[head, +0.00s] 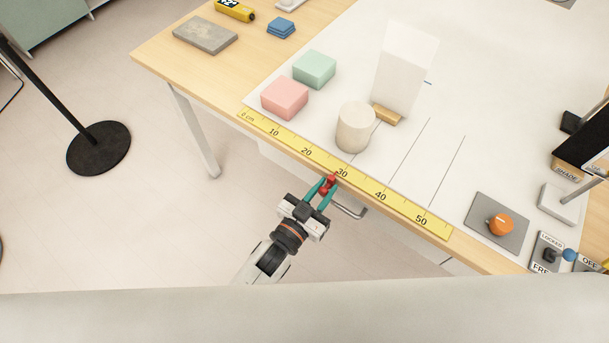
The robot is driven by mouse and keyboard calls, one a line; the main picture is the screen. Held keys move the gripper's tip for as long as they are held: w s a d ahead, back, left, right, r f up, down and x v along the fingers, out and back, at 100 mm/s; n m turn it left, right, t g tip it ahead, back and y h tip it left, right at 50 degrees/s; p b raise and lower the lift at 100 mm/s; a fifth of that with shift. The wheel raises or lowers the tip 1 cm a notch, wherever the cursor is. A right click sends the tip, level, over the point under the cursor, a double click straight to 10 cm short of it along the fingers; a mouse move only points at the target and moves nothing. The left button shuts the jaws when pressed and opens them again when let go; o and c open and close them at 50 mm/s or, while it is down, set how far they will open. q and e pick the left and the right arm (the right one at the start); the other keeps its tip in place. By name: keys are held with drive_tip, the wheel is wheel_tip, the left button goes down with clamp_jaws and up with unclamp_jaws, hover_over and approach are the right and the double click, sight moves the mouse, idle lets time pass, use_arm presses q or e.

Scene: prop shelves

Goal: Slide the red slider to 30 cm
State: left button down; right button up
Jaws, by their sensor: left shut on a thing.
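The yellow ruler (391,199) runs along the front edge of the table, marked from 0 cm at the left to 50 at the right. The small red slider (331,180) is at the ruler's front edge, close to the 30 mark. My left gripper (326,188), with green fingers, is shut on the slider. The fingers hide part of the slider, so its exact reading is hard to tell. My right gripper is not in view.
An orange knob (500,224) and a switch panel (546,253) are at the right. A drawer handle (350,212) is below the table edge.

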use_arm(q)
drive_tip(key=shift+s+d, duration=0.4)
drive_tip(key=shift+d, duration=0.1)
drive_tip(key=c, duration=1.3)
unclamp_jaws()
drive_tip(key=b+v, duration=0.1)
drive_tip(key=v, duration=1.1)
drive_tip(key=shift+a, duration=0.1)
